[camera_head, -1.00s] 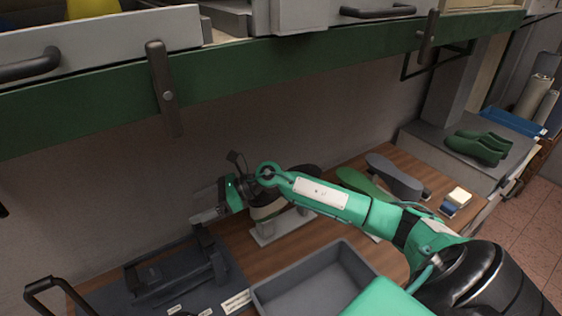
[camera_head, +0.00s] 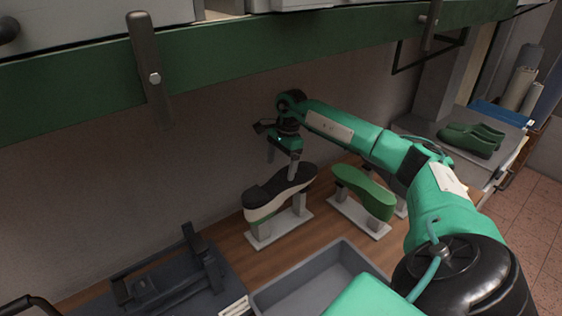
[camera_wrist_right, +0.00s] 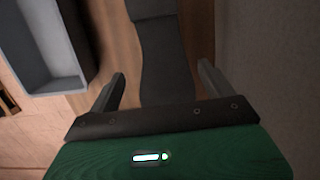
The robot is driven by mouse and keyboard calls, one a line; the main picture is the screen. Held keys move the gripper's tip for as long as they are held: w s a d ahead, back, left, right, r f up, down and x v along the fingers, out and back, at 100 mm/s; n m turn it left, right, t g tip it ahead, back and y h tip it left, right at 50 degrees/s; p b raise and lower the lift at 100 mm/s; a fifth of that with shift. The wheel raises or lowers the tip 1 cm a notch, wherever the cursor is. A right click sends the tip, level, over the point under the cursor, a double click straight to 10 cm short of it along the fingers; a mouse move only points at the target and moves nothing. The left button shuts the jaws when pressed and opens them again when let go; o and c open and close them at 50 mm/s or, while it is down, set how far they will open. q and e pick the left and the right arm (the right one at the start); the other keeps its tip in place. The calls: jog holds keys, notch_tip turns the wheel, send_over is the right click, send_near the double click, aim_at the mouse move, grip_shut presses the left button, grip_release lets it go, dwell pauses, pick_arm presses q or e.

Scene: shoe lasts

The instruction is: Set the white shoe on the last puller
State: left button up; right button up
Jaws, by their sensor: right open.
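The white shoe (camera_head: 263,212) sits sole up on a stand with a pale base at the middle of the bench. Its dark sole faces up, and a strip of white shows on its side. The last puller (camera_head: 170,275), a dark grey device, stands at the front left. My right gripper (camera_head: 282,166) is open above the far end of the shoe, fingers pointing down. In the right wrist view, the dark sole (camera_wrist_right: 165,65) shows between and beyond the open fingers (camera_wrist_right: 160,85). I cannot tell whether they touch it. My left gripper is not in view.
A grey tray (camera_head: 262,302) lies in front of the white shoe. A green shelf edge (camera_head: 230,62) runs overhead. Green shoes (camera_head: 468,140) sit on a grey surface at the right.

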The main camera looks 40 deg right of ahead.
aim_at(276, 185)
jog(key=f+b, duration=0.2)
jog(key=f, duration=0.1)
jog(key=a+f+b, duration=0.1)
jog(key=f+b, duration=0.1)
jog(key=f, duration=0.1)
jog(key=a+f+b, duration=0.1)
jog(key=f+b, duration=0.1)
jog(key=f, duration=0.2)
jog(key=shift+w+f, duration=0.1)
jog(key=shift+w, duration=0.05)
jog(key=c, duration=1.3)
jog(key=shift+c, duration=0.2)
jog(key=shift+d+r+p, duration=0.1)
jog(key=shift+r+p, duration=0.4)
jog(key=shift+r, duration=0.45)
jog(key=shift+r+p, duration=2.35)
jog(key=shift+r, duration=2.5)
